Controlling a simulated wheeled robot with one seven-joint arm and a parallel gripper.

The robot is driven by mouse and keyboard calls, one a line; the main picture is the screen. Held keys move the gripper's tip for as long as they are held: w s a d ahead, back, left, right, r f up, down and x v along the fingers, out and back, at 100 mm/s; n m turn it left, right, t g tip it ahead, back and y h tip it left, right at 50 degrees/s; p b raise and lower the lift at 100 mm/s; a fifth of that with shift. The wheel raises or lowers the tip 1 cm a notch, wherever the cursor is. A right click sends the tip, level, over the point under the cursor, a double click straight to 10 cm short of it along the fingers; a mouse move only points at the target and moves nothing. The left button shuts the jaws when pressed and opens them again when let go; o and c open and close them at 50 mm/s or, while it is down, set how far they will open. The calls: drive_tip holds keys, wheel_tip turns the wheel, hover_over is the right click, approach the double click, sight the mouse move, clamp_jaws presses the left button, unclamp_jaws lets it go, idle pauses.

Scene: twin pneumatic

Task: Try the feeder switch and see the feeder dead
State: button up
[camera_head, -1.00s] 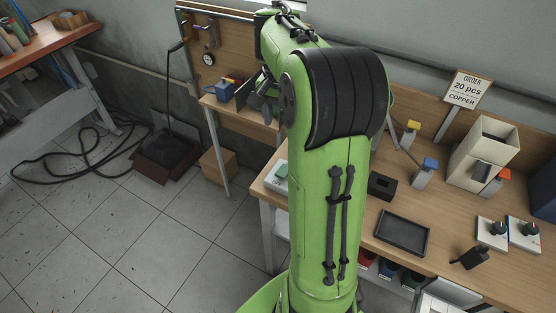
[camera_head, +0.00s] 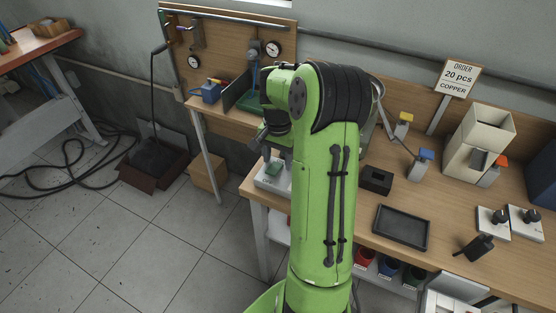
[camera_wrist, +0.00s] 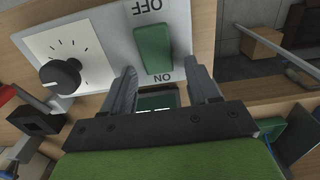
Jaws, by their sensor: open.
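A green rocker switch (camera_wrist: 153,48) sits on a pale panel (camera_wrist: 110,30) in the wrist view, between OFF and ON markings that read upside down. My gripper (camera_wrist: 163,88) is open, its two fingers spread on the near side of the switch, by the ON marking. I cannot tell whether a finger touches the switch. In the head view the green switch (camera_head: 273,167) shows on a pale box at the bench's left end, with my arm close beside it. A beige hopper-like unit (camera_head: 478,147), possibly the feeder, stands at the right; I cannot tell whether it runs.
A black knob (camera_wrist: 60,77) on a white dial sits beside the switch. A black tray (camera_head: 401,228), a black box (camera_head: 376,180) and two knob units (camera_head: 492,219) stand on the bench. A second bench with gauges (camera_head: 272,48) is behind. The floor at left is partly clear.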

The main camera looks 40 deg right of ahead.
drive_tip(key=shift+c, duration=0.4)
drive_tip(key=c, duration=1)
drive_tip(key=shift+o, duration=0.2)
drive_tip(key=h+b, duration=0.1)
drive_tip(key=b, duration=0.2)
drive_tip(key=shift+a+f+t+h+b, duration=0.15)
drive_tip(key=shift+a+t+h+b, duration=0.15)
drive_tip(key=shift+h+b, duration=0.1)
drive_tip(key=h+b, duration=0.1)
drive_tip(key=b, duration=0.1)
drive_tip(key=shift+s+a+r+t+h+b, duration=0.1)
drive_tip(key=shift+a+r+t+h+b, duration=0.1)
drive_tip(key=shift+t+h+b, duration=0.15)
drive_tip(key=shift+s+a+r+h+b, duration=0.1)
drive_tip(key=shift+r+h+b, duration=0.25)
drive_tip(key=shift+h, duration=0.1)
drive_tip(key=o, duration=1)
drive_tip(key=shift+o, duration=0.2)
